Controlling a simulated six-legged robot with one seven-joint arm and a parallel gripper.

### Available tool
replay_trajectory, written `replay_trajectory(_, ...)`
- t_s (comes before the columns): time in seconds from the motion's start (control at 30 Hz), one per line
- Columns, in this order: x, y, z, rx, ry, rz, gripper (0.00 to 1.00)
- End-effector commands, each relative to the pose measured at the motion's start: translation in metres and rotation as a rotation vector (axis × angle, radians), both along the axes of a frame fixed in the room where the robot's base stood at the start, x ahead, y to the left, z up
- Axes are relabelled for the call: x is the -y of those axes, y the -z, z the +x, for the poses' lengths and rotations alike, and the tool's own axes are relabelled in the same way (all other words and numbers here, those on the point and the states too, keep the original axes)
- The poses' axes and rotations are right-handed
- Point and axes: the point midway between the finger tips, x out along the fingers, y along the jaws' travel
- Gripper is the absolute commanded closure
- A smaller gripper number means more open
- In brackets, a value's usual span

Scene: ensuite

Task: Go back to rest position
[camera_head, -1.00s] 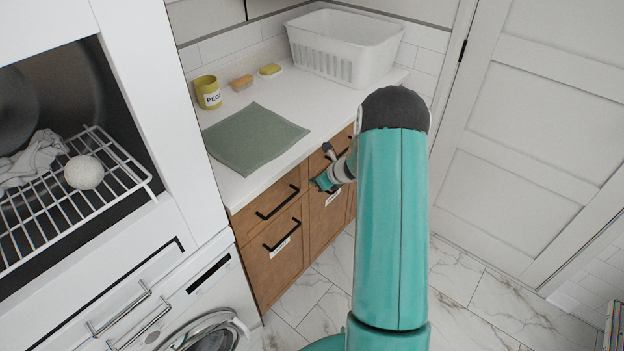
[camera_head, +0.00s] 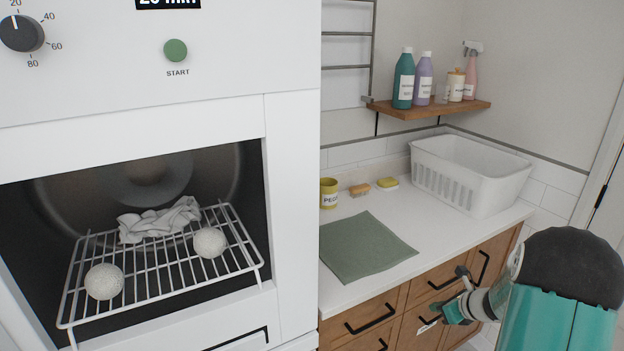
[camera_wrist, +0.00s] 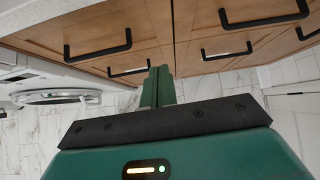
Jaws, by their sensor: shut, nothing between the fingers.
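My gripper (camera_head: 452,312) is at the lower right in the head view, in front of the wooden drawer fronts below the counter. In the wrist view its two green fingers (camera_wrist: 160,84) are pressed together with nothing between them. Behind the fingers are wooden drawers (camera_wrist: 150,45) with black bar handles. I cannot tell from these views whether the fingertips touch a drawer or are just apart from it. My teal arm hides the right end of the cabinet.
A white dryer (camera_head: 290,200) stands open at left, with a wire rack (camera_head: 160,278), two white balls and a crumpled cloth (camera_head: 160,218) inside. The counter (camera_head: 440,238) holds a green mat (camera_head: 365,247), a yellow cup (camera_head: 328,193) and a white basket (camera_head: 470,190). A shelf (camera_head: 425,110) holds bottles.

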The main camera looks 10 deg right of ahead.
Motion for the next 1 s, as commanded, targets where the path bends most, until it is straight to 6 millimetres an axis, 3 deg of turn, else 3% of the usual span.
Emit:
replay_trajectory(0.23,-0.077,-0.074,-0.005,0.067,-0.372,-0.223,1.00)
replay_trajectory(0.47,-0.160,-0.143,-0.041,0.149,-0.826,-0.511,1.00)
replay_trajectory(0.7,-0.227,-0.192,-0.099,0.230,-1.274,-0.820,1.00)
replay_trajectory(1.0,-0.274,-0.230,-0.183,0.303,-1.795,-1.231,1.00)
